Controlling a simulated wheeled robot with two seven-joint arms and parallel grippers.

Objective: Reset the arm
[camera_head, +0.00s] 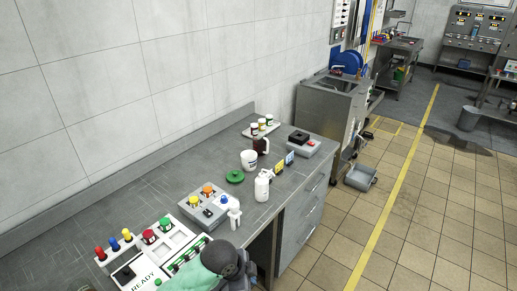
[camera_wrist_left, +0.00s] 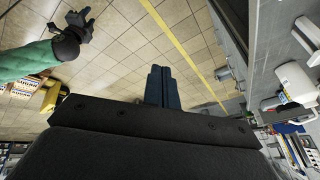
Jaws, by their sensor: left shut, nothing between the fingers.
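My left gripper (camera_wrist_left: 161,86) shows in the left wrist view with its two dark fingers together and nothing between them. Tiled floor shows beyond the fingertips. In the head view, a green-sleeved arm of mine with a dark rounded joint is at the bottom centre, in front of the bench edge; I cannot make out its fingers there. In the left wrist view, another green-sleeved arm of mine comes in at the upper left, ending in a dark gripper (camera_wrist_left: 82,18) over the floor. Whether that gripper is open or shut is unclear.
A grey bench (camera_head: 130,190) runs along the wall. It bears a control box (camera_head: 203,207), a white spray bottle (camera_head: 233,212), a white jug (camera_head: 263,186), a white cup (camera_head: 249,160), a green lid (camera_head: 235,177) and a scale (camera_head: 304,145). The tiled floor (camera_head: 400,220) at right is mostly clear.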

